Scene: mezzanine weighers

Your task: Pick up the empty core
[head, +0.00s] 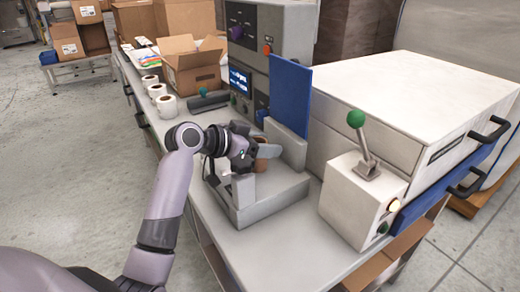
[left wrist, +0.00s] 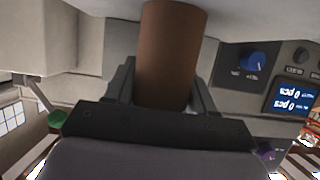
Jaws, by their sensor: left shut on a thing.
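The empty core is a brown cardboard tube (left wrist: 168,60). In the left wrist view it stands out between the fingers of my left gripper (left wrist: 165,90), which is shut on it. In the head view my left gripper (head: 258,153) is over the grey tray of the machine, and a small part of the brown core (head: 262,163) shows beside it. The gripper hides most of the core there. I cannot tell whether the core touches the tray. My right gripper is not in view.
A grey tray (head: 262,208) and an upright blue panel (head: 289,95) are close to the gripper. A lever box with a green knob (head: 356,118) stands to the right. White rolls (head: 166,106) and an open cardboard box (head: 192,70) are farther back on the bench. Floor at left is clear.

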